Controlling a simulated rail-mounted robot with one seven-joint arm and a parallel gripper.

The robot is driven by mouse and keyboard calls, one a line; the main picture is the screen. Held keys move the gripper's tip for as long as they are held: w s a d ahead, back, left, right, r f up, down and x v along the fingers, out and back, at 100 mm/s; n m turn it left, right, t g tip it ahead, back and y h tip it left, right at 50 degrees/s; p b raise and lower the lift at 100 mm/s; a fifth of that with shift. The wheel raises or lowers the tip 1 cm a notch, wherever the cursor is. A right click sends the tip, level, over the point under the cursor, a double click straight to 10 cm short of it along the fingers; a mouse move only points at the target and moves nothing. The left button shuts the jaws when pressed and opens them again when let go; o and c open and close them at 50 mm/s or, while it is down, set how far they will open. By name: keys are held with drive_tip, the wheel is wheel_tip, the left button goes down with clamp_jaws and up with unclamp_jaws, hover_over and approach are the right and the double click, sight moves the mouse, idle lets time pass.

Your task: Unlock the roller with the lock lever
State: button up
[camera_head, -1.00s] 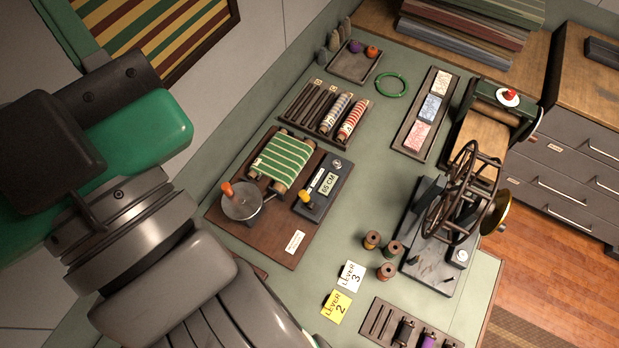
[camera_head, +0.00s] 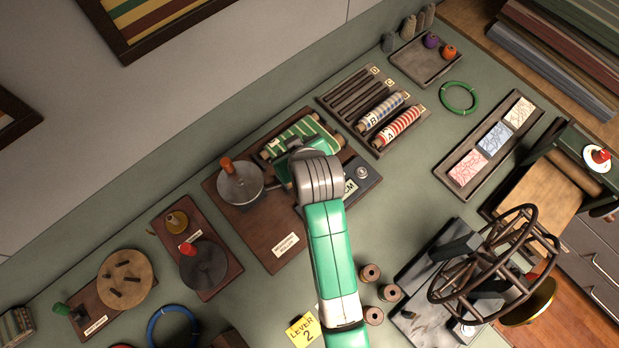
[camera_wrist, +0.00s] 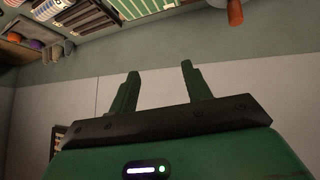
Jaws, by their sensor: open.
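The roller with green striped cloth (camera_head: 300,138) is on a dark wooden board (camera_head: 270,225), partly behind my arm in the head view. A grey disc with an orange-knobbed crank (camera_head: 240,183) stands left of it. The small orange lever by the length display box (camera_head: 368,178) is hidden behind my arm now. In the wrist view my gripper (camera_wrist: 160,68) has two green fingers apart with nothing between them. Striped cloth (camera_wrist: 140,8) and an orange handle (camera_wrist: 236,14) show at the top edge, beyond the fingers. In the head view my fingertips are not clear.
Wooden spools (camera_head: 371,273) and a yellow LEVER 2 card (camera_head: 304,332) lie near my arm. A tray of striped rolls (camera_head: 378,112) is behind the board. A wheel machine (camera_head: 495,265) stands right. A red-knobbed crank disc (camera_head: 203,268) stands at the left.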

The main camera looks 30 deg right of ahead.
drive_tip(key=s+f+g+y+b, duration=0.1)
drive_tip(key=s+f+g, duration=0.5)
drive_tip(key=f, duration=1.2)
drive_tip(key=w+f+t+b, duration=0.1)
drive_tip(key=f, duration=0.1)
drive_tip(key=d+f+t, duration=0.1)
drive_tip(key=f, duration=0.2)
drive_tip(key=shift+w, duration=0.3)
drive_tip(key=shift+r, duration=0.1)
clamp_jaws()
